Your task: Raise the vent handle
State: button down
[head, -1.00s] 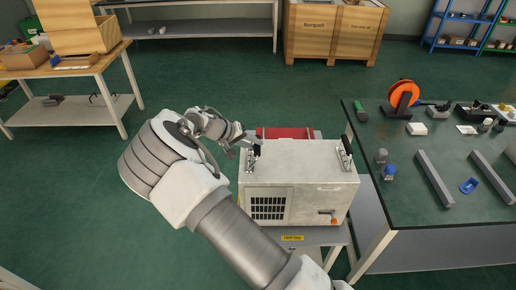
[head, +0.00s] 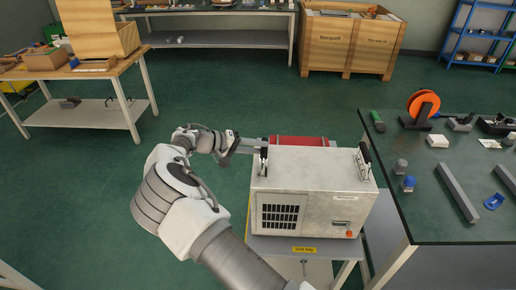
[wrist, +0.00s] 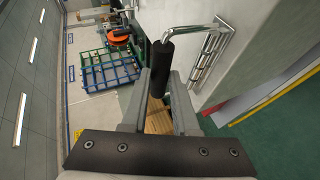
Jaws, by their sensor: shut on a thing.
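A pale box-shaped unit (head: 312,200) with a dark vent grille (head: 279,217) stands on a small grey stand. Its left top handle (head: 264,158) has a black grip, and a matching right handle (head: 363,160) stands at the other end of the top. My gripper (head: 254,144) reaches in from the left at the left handle. In the wrist view, my gripper (wrist: 160,100) is shut on the black grip (wrist: 162,66) of a bent chrome handle. The chrome rod bends away to the upper right.
A red object (head: 300,141) lies just behind the unit. A dark green workbench (head: 425,205) with tools and bars is close on the right. A wooden table (head: 70,72) and a crate (head: 350,45) are farther back. The floor on the left is open.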

jog(key=c, duration=0.7)
grip_release()
jog(key=v, duration=1.7)
jog(key=shift+a, duration=0.1)
